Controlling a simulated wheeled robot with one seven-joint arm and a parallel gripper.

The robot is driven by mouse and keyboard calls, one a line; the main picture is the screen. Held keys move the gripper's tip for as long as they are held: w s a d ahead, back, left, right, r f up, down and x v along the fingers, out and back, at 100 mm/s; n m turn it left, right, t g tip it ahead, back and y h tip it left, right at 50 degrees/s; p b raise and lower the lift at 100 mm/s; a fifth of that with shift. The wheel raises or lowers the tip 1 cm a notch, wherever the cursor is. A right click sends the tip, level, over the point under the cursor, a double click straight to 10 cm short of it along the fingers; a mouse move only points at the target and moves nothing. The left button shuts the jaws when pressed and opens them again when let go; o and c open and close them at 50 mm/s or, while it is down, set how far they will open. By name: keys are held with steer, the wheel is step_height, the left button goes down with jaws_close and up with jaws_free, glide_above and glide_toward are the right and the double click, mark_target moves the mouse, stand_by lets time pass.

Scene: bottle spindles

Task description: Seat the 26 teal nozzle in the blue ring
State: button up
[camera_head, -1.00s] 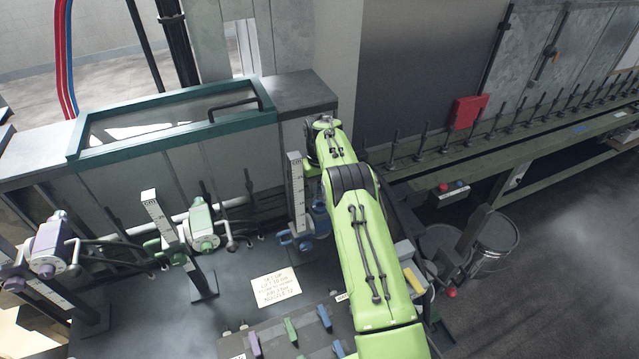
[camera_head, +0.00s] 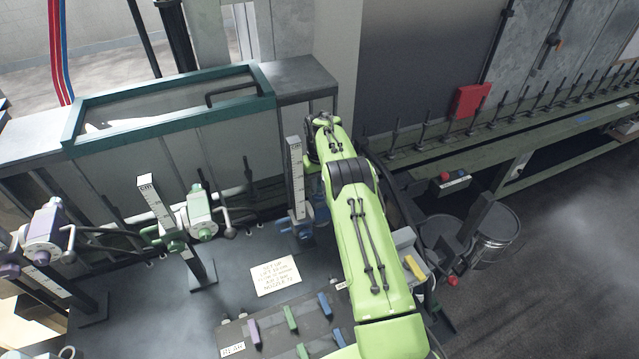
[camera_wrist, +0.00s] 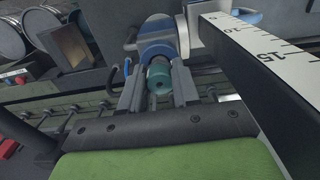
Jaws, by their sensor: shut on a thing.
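The teal nozzle (camera_wrist: 159,84) is between the fingers of my gripper (camera_wrist: 158,88) in the wrist view, and my gripper is shut on it. The blue ring (camera_wrist: 158,27) is just beyond the nozzle, with a blue disc-like body behind a grey part. The nozzle's far end overlaps this area, so I cannot tell whether it is in the ring or in front of it. In the head view, a blue clamp (camera_head: 292,226) sits low on the right scale post, and my green arm hides the gripper and nozzle.
A scale post (camera_wrist: 262,75) stands close at the right in the wrist view. Purple (camera_head: 45,240) and green (camera_head: 201,214) units stand on the left. A tray (camera_head: 268,343) of coloured pieces and a note card (camera_head: 275,278) lie on the bench.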

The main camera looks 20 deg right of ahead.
steer(key=shift+f+b, duration=0.3)
steer(key=shift+f, duration=0.1)
steer(key=o, duration=1.1)
step_height(320, 180, up, 12)
steer(key=p, duration=0.1)
steer(key=shift+p, duration=0.3)
